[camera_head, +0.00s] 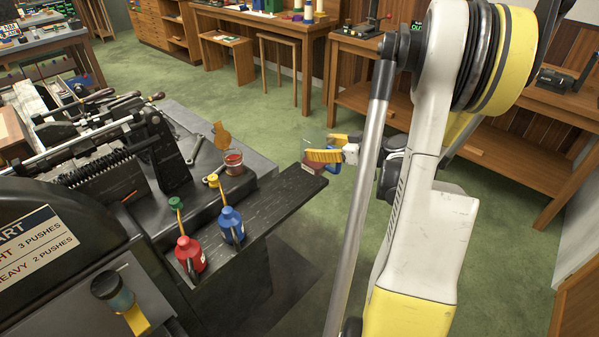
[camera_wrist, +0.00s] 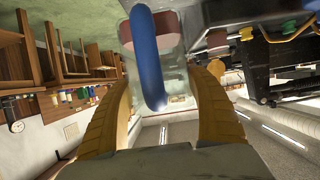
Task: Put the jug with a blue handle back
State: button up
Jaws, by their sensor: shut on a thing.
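In the wrist view, the jug's blue handle (camera_wrist: 148,58) stands between the two yellow fingers of my gripper (camera_wrist: 158,105). My gripper is shut on the jug by this handle. Part of a pale grey body shows behind the handle, with a dull pink patch. In the head view, my gripper (camera_head: 330,153) is beside the far right end of the dark wooden shelf. A bit of the blue handle (camera_head: 334,168) shows below the fingers.
The dark shelf (camera_head: 265,195) runs along the machine's front. A red oil can (camera_head: 189,254) and a blue oil can (camera_head: 231,224) stand on it. A tin with red contents (camera_head: 234,162) stands behind. Green floor (camera_head: 290,255) lies open to the right of the shelf.

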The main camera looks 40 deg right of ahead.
jog(key=shift+w+a+f+b, duration=0.5)
jog(key=shift+w+f+b, duration=0.4)
jog(key=shift+f, duration=0.45)
jog(key=shift+w+a+f+b, duration=0.45)
jog(key=shift+w+f+b, duration=0.15)
jog(key=shift+w+f, duration=0.65)
jog(key=shift+w+a+f+b, duration=0.5)
jog(key=shift+w+f+b, duration=0.35)
jog(key=shift+f, duration=0.6)
jog(key=shift+f, duration=0.15)
jog(key=o, duration=1.4)
jog(key=shift+o, duration=0.2)
